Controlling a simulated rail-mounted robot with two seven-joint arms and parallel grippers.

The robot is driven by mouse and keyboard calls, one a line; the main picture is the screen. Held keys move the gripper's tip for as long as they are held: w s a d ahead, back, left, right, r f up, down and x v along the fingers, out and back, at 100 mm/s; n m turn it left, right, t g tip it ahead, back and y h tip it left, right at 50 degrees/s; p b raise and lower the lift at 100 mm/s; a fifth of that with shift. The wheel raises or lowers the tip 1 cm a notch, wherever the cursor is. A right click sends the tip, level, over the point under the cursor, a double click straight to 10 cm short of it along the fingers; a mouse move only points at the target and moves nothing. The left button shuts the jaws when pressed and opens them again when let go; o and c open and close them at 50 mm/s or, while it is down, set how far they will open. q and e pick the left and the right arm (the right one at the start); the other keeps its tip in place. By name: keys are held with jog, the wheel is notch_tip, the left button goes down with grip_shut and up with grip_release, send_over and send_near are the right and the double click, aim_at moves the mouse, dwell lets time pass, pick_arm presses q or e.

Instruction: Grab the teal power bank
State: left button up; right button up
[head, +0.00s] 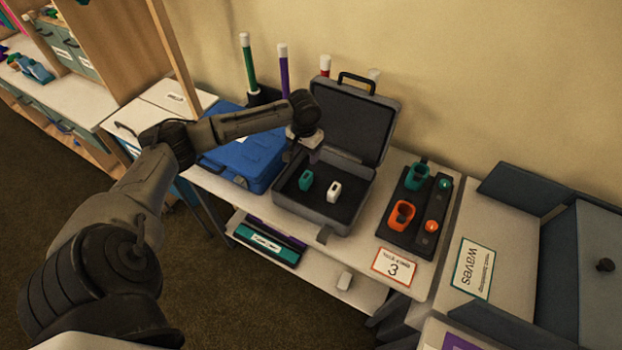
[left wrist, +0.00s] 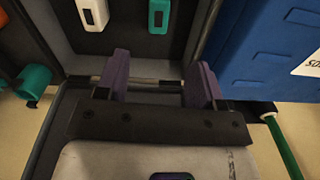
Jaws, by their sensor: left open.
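The teal power bank (head: 306,180) stands in the open dark grey case (head: 325,219), left of a white item of similar shape (head: 334,191). It also shows at the top edge of the left wrist view (left wrist: 159,16), partly cut off. My left gripper (head: 290,156) is over the back left part of the case, behind the power bank and apart from it. In the left wrist view its two purple fingers (left wrist: 160,80) are spread with nothing between them. My right gripper is not in view.
The case's raised lid (head: 352,120) stands behind my gripper. A closed blue case (head: 245,155) lies to the left. A black tray (head: 408,238) with teal and orange holders is to the right. Coloured tubes stand along the wall.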

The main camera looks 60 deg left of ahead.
aim_at(306, 176)
pick_arm(q)
jog(key=shift+n, duration=0.7)
notch_tip(306, 176, down, 9)
jog(key=shift+s+d+r+b, duration=0.1)
jog(key=shift+b, duration=0.65)
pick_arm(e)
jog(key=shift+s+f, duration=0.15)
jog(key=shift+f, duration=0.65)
pick_arm(q)
jog(key=shift+f+b, duration=0.6)
jog(key=shift+f, duration=2)
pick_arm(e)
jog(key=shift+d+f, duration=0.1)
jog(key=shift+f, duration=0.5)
pick_arm(q)
jog(key=c, duration=1.1)
